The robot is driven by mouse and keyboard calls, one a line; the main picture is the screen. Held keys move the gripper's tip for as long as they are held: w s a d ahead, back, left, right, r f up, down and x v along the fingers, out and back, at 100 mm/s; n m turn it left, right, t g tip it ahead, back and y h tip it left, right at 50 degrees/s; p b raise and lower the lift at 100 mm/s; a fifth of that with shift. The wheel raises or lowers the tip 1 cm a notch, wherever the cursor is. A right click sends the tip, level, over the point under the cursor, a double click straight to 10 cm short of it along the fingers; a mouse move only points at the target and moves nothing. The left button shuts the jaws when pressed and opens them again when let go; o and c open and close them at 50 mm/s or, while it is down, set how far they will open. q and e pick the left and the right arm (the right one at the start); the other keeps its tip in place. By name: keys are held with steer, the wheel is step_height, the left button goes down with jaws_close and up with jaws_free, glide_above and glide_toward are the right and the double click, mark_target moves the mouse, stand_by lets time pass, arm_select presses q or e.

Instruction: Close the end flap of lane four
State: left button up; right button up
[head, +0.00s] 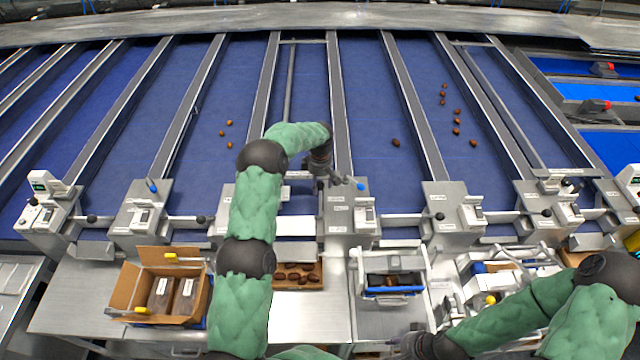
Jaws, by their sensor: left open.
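Several blue sorting lanes run away from me between metal dividers, with metal end bars and black knobs at their near ends. I cannot read which lane is four. My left gripper (343,180) is open, near the end of the narrow middle lane (308,105) and beside a blue knob (361,187) on a metal end post (338,222). Contact with the knob cannot be told. My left arm partly hides this lane's end, and a pale metal plate (295,226) shows there. My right gripper (408,346) is low at the front; its fingers are unclear.
Dates lie on the left lane (226,134) and the right lane (457,121). Below the lane ends stand an open cardboard box (136,281), a tray of dates (317,279) and a metal-framed bin (390,291). Metal posts stick up between lane ends.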

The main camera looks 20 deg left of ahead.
arm_select(q)
steer(key=shift+f, duration=0.75)
